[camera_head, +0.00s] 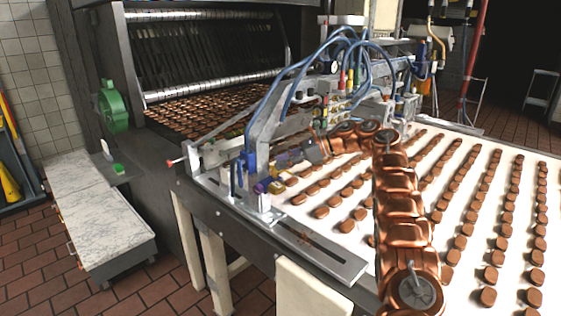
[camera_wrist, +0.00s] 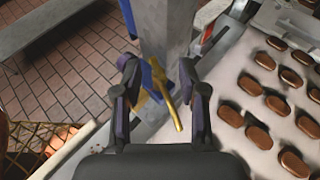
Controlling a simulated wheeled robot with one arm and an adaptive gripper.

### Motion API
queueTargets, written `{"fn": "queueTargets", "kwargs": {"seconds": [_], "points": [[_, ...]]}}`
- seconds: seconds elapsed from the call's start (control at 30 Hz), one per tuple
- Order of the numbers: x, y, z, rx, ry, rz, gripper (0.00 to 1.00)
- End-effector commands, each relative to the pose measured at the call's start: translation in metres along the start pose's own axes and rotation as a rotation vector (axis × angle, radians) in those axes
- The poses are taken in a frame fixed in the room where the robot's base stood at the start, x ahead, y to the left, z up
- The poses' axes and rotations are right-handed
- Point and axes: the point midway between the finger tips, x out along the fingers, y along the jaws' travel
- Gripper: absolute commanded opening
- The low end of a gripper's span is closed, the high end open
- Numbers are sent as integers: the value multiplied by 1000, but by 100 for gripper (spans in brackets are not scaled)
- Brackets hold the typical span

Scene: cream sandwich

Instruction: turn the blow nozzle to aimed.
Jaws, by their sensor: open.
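A brass-yellow piece, which looks like the blow nozzle (camera_wrist: 174,108), sits beside a blue fitting (camera_wrist: 158,76) on a grey metal post (camera_wrist: 163,30) in the wrist view. Its free end points down toward my palm. My gripper (camera_wrist: 158,70) is open, with one dark finger on each side of the post and the brass piece. I cannot tell whether either finger touches them. In the head view my gripper (camera_head: 277,174) is at the near-left end of the machine frame, and partly hides the nozzle's spot.
A white belt (camera_head: 350,228) with rows of chocolates runs beside the post. Blue hoses (camera_head: 305,70) and fittings crowd the frame above. A marble-topped bench (camera_head: 95,205) stands at left. Tiled floor (camera_wrist: 70,65) is open beyond the machine edge.

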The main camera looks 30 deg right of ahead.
Motion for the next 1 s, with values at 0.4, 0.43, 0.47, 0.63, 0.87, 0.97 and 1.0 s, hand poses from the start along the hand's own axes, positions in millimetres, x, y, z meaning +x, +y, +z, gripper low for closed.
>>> {"fn": "queueTargets", "kwargs": {"seconds": [0.4, 0.43, 0.47, 0.63, 0.87, 0.97, 1.0], "points": [[8, 1, -1, 0, 1, 1, 42], [8, 1, -1, 0, 1, 1, 42], [8, 1, -1, 0, 1, 1, 42], [8, 1, 0, 0, 1, 1, 27], [8, 0, 0, 0, 1, 1, 3], [8, 0, 0, 0, 1, 0, 0], [8, 0, 0, 0, 1, 0, 0]]}}
